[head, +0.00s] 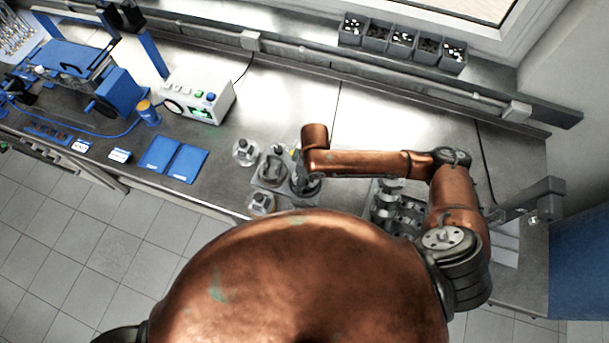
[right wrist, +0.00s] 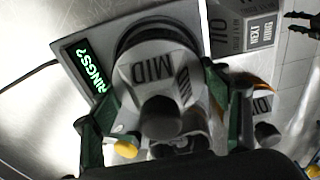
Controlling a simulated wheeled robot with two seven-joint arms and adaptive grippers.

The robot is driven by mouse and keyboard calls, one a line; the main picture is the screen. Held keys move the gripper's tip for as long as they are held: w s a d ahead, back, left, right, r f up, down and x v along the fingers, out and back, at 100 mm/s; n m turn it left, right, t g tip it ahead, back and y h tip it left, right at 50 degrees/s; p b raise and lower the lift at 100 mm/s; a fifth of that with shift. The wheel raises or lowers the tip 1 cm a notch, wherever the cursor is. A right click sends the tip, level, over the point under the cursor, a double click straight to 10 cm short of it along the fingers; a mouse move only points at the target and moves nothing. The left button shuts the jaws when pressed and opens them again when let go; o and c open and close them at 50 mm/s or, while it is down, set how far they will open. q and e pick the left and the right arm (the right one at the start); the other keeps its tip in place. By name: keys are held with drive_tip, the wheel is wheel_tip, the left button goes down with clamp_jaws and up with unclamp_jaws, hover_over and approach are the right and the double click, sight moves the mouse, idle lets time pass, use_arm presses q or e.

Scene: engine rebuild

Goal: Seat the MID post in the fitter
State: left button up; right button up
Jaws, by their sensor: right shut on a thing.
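The MID post is a grey, block-like part with "MID" and stripes on its face (right wrist: 150,72), seen in the right wrist view. My right gripper (right wrist: 160,110) is shut on it, with a green-edged finger on either side. Behind the post is the fitter, a grey plate (right wrist: 66,42) with dark round rims and a green-lit display reading "RINGS?". The post overlaps the fitter's rims; I cannot tell whether it is in them or above. In the head view my right gripper (head: 304,183) is at the cluster of parts near the bench front. My left gripper is not clearly seen.
Grey labelled blocks (right wrist: 246,28) stand beside the fitter. A small round part (head: 245,152) and another grey part (head: 261,203) are near my gripper. A holder with round pockets (head: 383,205) is to the right. Blue mats (head: 185,163) lie left.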

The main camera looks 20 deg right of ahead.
drive_tip(key=shift+f+p, duration=0.15)
drive_tip(key=shift+p, duration=0.3)
idle(0.5)
drive_tip(key=shift+p, duration=0.6)
drive_tip(key=shift+f, duration=0.6)
idle(1.1)
idle(0.3)
drive_tip(key=o, duration=1.5)
drive_tip(key=shift+o, duration=0.4)
drive_tip(key=shift+o, duration=1.2)
